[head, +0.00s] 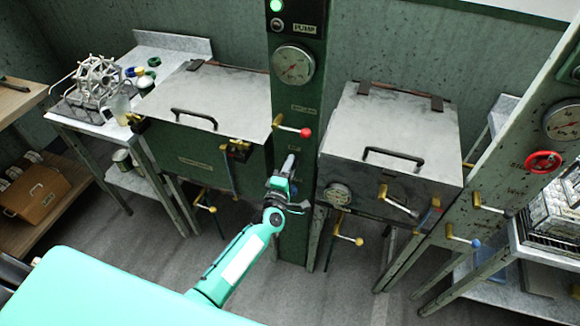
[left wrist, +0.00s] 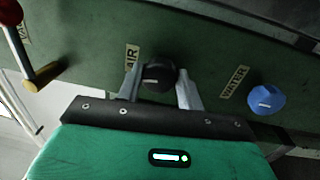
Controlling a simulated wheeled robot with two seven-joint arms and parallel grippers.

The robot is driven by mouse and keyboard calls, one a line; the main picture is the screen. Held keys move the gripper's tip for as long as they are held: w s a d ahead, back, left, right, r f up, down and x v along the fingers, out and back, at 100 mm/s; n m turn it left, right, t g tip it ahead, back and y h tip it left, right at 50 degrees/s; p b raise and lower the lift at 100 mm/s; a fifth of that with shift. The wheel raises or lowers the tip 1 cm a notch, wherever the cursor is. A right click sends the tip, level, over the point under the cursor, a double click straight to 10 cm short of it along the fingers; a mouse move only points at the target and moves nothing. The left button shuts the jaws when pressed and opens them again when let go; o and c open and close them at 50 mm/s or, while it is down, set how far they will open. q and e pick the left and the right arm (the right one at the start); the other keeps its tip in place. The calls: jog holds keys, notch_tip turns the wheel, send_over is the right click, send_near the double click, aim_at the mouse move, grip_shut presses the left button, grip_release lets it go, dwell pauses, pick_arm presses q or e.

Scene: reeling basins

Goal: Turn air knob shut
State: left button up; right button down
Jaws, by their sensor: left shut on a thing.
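The air knob (left wrist: 158,76) is a black round knob on the green panel, next to an AIR label (left wrist: 131,57) in the left wrist view. A short pale mark on its face lies about level in that view. My left gripper (left wrist: 161,88) has one finger on each side of the knob and is shut on it. In the head view my left gripper (head: 290,163) is up against the green column (head: 297,105), and it hides the knob there. My right gripper is in neither view.
A blue knob (left wrist: 266,100) with a WATER label is to the right in the left wrist view. A brass lever with a red ball (head: 305,132) juts out above my gripper. Lidded basins (head: 222,95) (head: 395,125) flank the column closely.

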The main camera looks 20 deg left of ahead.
pick_arm(q)
jog(key=shift+m, duration=1.2)
jog(key=o, duration=1)
jog(key=shift+s, duration=0.1)
jog(key=s, duration=0.4)
jog(key=s+b, duration=0.1)
jog(key=s, duration=0.4)
jog(key=s+f+b, duration=0.1)
jog(key=s, duration=0.3)
jog(key=shift+s+a, duration=0.25)
jog(key=shift+s, duration=0.05)
jog(key=shift+f, duration=0.1)
